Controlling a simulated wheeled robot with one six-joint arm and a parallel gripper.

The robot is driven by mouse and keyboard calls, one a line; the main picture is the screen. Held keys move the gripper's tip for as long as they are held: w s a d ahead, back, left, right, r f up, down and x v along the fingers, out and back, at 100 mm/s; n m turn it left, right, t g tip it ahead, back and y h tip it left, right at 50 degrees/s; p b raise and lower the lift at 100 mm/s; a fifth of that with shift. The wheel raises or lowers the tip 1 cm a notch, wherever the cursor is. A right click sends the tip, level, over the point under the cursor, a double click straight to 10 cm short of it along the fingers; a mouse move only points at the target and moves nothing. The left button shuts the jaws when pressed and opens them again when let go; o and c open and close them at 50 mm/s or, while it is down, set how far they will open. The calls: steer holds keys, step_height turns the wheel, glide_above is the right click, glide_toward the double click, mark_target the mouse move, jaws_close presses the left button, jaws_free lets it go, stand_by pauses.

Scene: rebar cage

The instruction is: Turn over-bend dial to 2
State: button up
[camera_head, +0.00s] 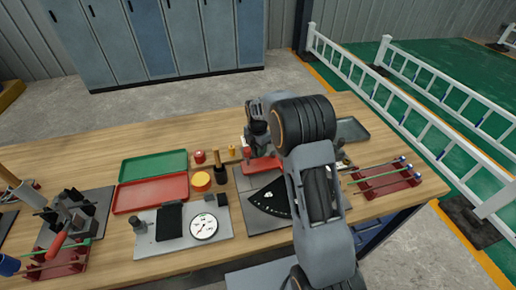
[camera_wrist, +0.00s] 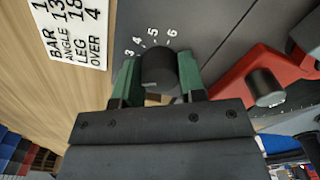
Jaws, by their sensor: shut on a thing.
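The over-bend dial (camera_wrist: 158,68) is a black round knob on a dark grey plate (camera_wrist: 215,30) in the wrist view. White numbers 3, 4, 5 and 6 show in an arc around its far side; the rest of the scale is hidden by my gripper. I cannot make out a pointer mark on the knob. My gripper (camera_wrist: 157,76) has green-faced fingers on the left and right of the knob and is shut on it. A white card (camera_wrist: 68,30) beside the plate reads BAR, ANGLE, LEG and OVER 4, partly cut off. In the head view my arm hides the dial.
A red lever part with a black knob (camera_wrist: 265,88) lies close to the right of my gripper. On the bench (camera_head: 100,255) stand a green tray (camera_head: 153,165), a red tray (camera_head: 150,193), a white gauge (camera_head: 204,226), a black fan-shaped scale (camera_head: 270,199) and a red bar rack (camera_head: 385,182).

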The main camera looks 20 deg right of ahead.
stand_by(0.4)
steer(key=o, duration=0.9)
steer(key=shift+r, duration=0.1)
step_height(320, 180, up, 14)
steer(key=shift+f+b, duration=0.15)
steer(key=shift+b, duration=0.15)
